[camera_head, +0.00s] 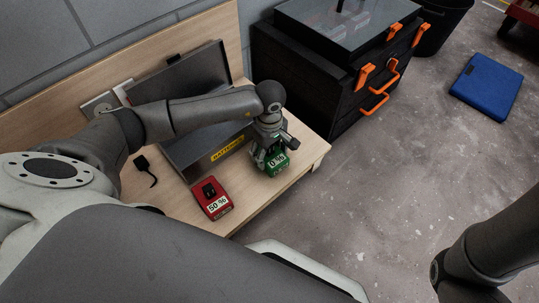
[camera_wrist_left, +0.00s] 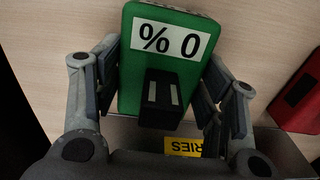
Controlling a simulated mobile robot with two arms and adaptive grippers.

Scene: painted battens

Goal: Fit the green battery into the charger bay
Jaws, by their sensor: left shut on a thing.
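The green battery (camera_head: 279,169) has a white label that reads 0 % and a black terminal block with two metal contacts. My left gripper (camera_head: 268,158) is shut on it at the right part of the wooden bench. In the left wrist view the green battery (camera_wrist_left: 160,75) sits between both fingers of the left gripper (camera_wrist_left: 160,80), its label upside down. I cannot tell whether it touches the bench. I cannot make out a charger bay for certain; my arm hides part of the bench's back. My right arm shows at the lower right, its gripper out of view.
A red battery (camera_head: 218,208) marked 50 % lies left of the green one, near the bench's front edge. A grey metal box (camera_head: 190,146) with a yellow BATTERIES label (camera_head: 228,147) stands behind. A black plug and cable (camera_head: 146,167) lie left. A black toolbox (camera_head: 305,85) stands right.

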